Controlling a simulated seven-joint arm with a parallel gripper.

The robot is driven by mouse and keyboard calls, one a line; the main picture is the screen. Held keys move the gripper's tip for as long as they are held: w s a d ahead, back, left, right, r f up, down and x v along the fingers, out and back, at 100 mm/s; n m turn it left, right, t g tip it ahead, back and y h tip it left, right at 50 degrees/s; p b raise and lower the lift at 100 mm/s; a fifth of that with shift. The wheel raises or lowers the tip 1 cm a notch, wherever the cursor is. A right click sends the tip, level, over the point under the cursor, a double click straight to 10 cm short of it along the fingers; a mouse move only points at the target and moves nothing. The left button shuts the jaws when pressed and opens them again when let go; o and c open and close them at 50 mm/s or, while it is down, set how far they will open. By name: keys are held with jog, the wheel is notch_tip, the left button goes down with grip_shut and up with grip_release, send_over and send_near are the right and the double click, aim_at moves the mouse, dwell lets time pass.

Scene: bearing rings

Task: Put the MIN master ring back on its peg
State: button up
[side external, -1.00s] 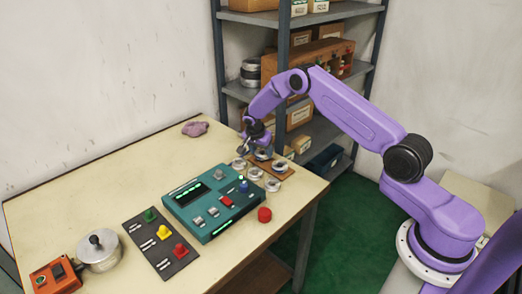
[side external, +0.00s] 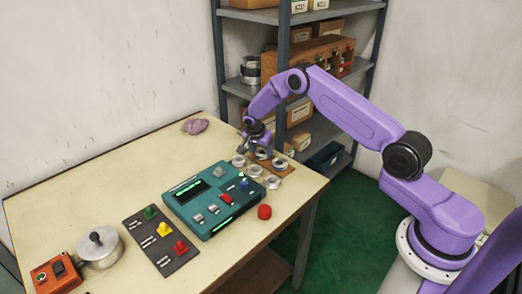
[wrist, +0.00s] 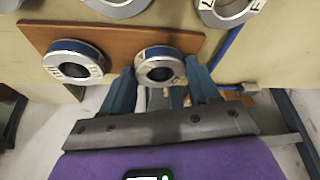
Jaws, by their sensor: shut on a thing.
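My gripper (wrist: 162,82) has its blue fingers on either side of a metal ring (wrist: 160,51) with a blue band and a white label. I take this for the MIN master ring, but its label is too small to read surely. The ring is at the right end of the brown wooden board (wrist: 112,38), which also shows in the side view (side external: 287,171). I cannot tell whether it rests on the board or is just above it. Its peg is not clearly visible. A similar blue-banded ring (wrist: 75,62) sits at the board's left part.
Several loose metal rings (side external: 254,171) lie on the table beside the board. A teal instrument box (side external: 212,207) and a red ball-like knob (side external: 264,212) stand close by. A shelf unit (side external: 284,75) rises behind the table.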

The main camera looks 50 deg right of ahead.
jog(key=o, duration=1.5)
jog(key=shift+c, duration=0.2)
jog(key=shift+r, duration=3.7)
